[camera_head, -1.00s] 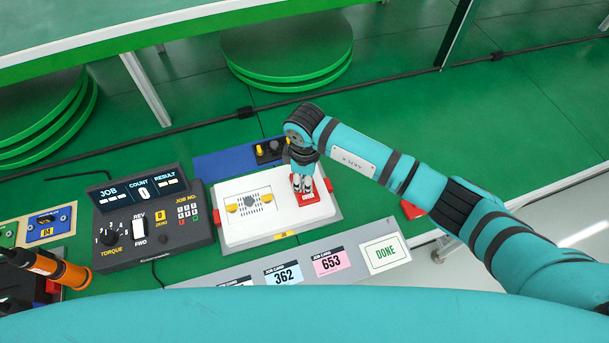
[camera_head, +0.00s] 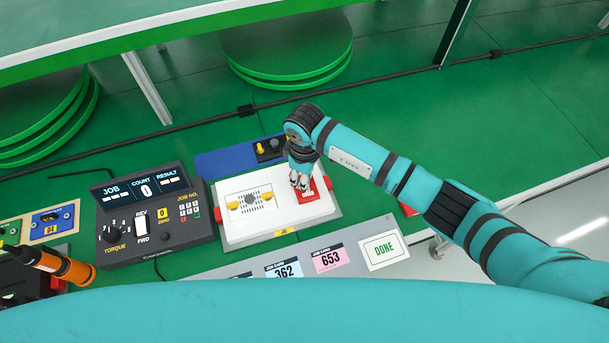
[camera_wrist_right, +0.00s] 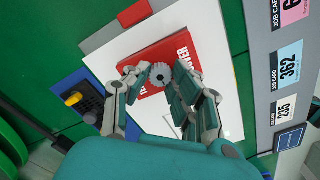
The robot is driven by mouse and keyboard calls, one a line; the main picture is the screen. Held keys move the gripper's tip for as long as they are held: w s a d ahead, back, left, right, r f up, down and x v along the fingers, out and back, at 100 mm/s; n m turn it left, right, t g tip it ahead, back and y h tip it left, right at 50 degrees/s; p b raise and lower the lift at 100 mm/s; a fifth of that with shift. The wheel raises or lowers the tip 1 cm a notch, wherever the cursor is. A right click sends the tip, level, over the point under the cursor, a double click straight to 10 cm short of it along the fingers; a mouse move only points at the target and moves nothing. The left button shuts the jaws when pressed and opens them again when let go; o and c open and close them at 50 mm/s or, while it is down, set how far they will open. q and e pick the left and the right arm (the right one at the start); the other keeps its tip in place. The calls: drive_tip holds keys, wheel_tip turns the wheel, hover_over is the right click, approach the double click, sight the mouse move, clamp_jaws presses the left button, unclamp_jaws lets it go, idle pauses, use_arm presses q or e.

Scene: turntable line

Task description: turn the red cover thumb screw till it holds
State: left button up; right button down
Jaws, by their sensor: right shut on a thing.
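The red cover (camera_head: 318,186) is a flat red plate with white lettering on the right part of a white box (camera_head: 236,224). In the right wrist view the red cover (camera_wrist_right: 155,55) lies under my gripper, and a grey knurled thumb screw (camera_wrist_right: 160,75) stands on it. My right gripper (camera_head: 299,184) points down onto the cover. In the wrist view its fingertips (camera_wrist_right: 159,77) are on either side of the thumb screw, shut on it. In the head view the fingers hide the screw. My left gripper is not in view.
A torque controller (camera_head: 155,222) stands left of the box, with an orange tool (camera_head: 70,268) beyond it. A blue mat with a dark block (camera_head: 268,150) lies behind. Job cards (camera_head: 330,258) and a DONE card (camera_head: 384,250) lie in front.

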drive_tip(key=c, duration=1.5)
unclamp_jaws()
drive_tip(key=shift+w+a+r, duration=0.1)
drive_tip(key=shift+w+r, duration=0.15)
drive_tip(key=shift+r, duration=0.05)
drive_tip(key=o, duration=0.4)
drive_tip(key=shift+s+f, duration=0.15)
drive_tip(key=shift+s, duration=0.05)
wheel_tip(320, 180, up, 12)
